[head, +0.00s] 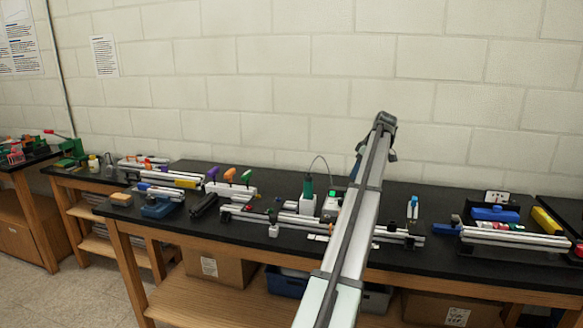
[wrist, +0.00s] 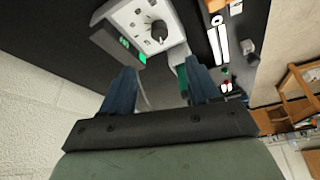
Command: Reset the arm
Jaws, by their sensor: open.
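My gripper shows in the wrist view (wrist: 160,66), with two blue fingers spread apart and nothing held between them. In the head view my arm rises across the middle of the picture and hides most of my gripper. Beyond the fingers in the wrist view is a white control box with a black knob (wrist: 158,31) and a lit green display. A green object (wrist: 182,76) shows beside the right finger, partly hidden. Pale aluminium rails (head: 262,216) lie on the black bench (head: 190,226), partly behind my arm.
A green-and-black corded tool (head: 308,188) stands in a white holder left of my arm. Coloured-handled tools (head: 229,175) stand in a rack farther left. A blue bin (head: 494,214) and a yellow block (head: 546,221) are at right. A block wall (head: 260,90) rises behind the bench.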

